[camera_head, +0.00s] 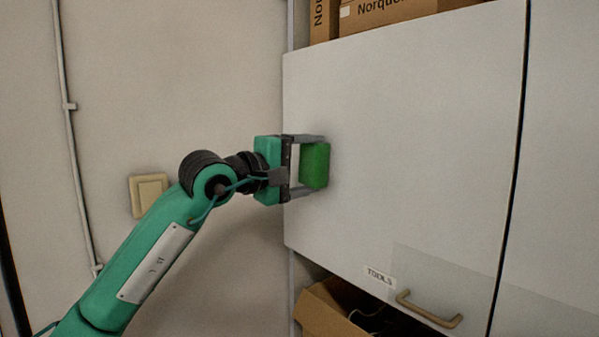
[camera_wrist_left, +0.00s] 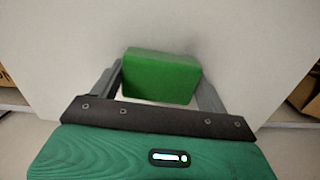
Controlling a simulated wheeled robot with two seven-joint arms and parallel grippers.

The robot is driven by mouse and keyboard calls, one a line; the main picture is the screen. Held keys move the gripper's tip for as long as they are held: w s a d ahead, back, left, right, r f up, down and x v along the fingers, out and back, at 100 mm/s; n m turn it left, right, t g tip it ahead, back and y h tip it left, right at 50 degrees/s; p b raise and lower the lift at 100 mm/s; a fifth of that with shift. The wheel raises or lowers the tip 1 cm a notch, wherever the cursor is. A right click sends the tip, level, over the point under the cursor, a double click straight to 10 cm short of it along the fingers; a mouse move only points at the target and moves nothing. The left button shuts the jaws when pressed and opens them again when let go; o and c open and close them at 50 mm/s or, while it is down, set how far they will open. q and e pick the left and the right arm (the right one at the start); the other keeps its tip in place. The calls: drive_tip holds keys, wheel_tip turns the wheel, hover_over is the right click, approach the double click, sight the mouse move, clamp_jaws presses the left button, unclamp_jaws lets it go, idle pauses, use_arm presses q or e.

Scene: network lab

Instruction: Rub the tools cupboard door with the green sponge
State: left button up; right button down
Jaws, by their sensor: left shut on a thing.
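The tools cupboard door (camera_head: 420,150) is a pale panel with a TOOLS label and a tan handle (camera_head: 428,310) low on it. My left gripper (camera_head: 316,165) is shut on the green sponge (camera_head: 315,166), near the door's left edge. In the left wrist view the green sponge (camera_wrist_left: 161,76) sits between the two fingers, with the pale door (camera_wrist_left: 240,40) behind it. The sponge is at or very close to the door surface; I cannot tell whether it touches. My right gripper is not in view.
Cardboard boxes (camera_head: 385,12) stand on top of the cupboard. An open cardboard box (camera_head: 325,310) with dark contents is below the door. A light switch (camera_head: 149,195) and a vertical conduit (camera_head: 69,130) are on the wall at left. Another pale door (camera_head: 560,170) adjoins at right.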

sight(335, 166)
use_arm(q)
drive_tip(key=shift+s+d, duration=0.25)
drive_tip(key=shift+s, duration=0.05)
drive_tip(key=shift+s+d+f+b, duration=0.2)
drive_tip(key=shift+s+d+b, duration=0.3)
drive_tip(key=shift+s+b, duration=0.25)
drive_tip(key=shift+s+d+r+b, duration=0.15)
drive_tip(key=shift+s+d+b, duration=0.45)
drive_tip(key=shift+s+b, duration=0.15)
drive_tip(key=shift+b, duration=0.3)
drive_tip(key=shift+w+a, duration=0.25)
drive_tip(key=shift+w, duration=0.05)
drive_tip(key=shift+w+a+p, duration=0.25)
drive_tip(key=shift+w+a, duration=0.45)
drive_tip(key=shift+w, duration=0.25)
drive_tip(key=shift+w+a+p, duration=0.25)
drive_tip(key=shift+w+a, duration=0.4)
drive_tip(key=shift+w, duration=0.25)
drive_tip(key=shift+w+a+p, duration=0.25)
drive_tip(key=shift+w+a, duration=0.45)
drive_tip(key=shift+w, duration=0.25)
